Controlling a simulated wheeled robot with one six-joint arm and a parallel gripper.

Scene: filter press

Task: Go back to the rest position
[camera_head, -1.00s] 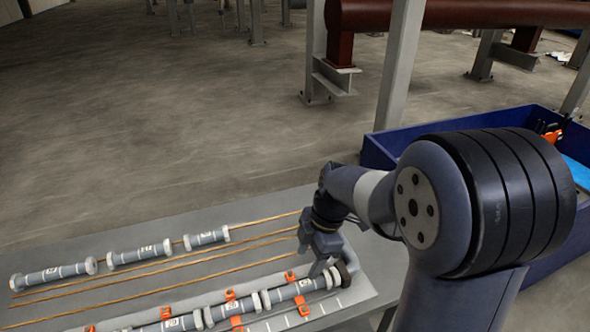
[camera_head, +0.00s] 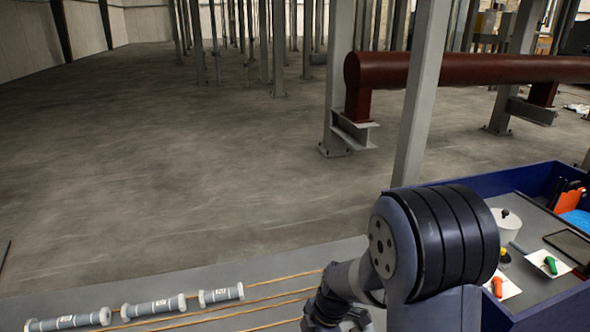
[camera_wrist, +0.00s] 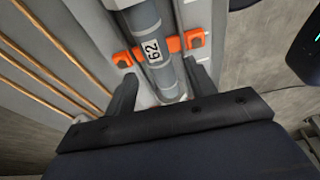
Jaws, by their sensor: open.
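My gripper (camera_wrist: 160,85) is open in the wrist view, its two dark fingers apart with nothing held between them. A grey cylinder labelled 62 (camera_wrist: 153,48) lies beyond the fingertips, between orange clips (camera_wrist: 185,42). I cannot tell the exact gap between the fingers and the cylinder. In the head view my folded arm (camera_head: 430,245) stands at the lower right, and the gripper's fingertips are out of the frame at the bottom.
Several grey cylinders (camera_head: 153,308) lie in a row on the grey table (camera_head: 200,283) beside copper-coloured rods (camera_head: 265,302). A blue-walled bin (camera_head: 525,185) with a white pot (camera_head: 506,225) stands at the right. A steel post (camera_head: 422,100) rises behind my arm. Open floor lies beyond.

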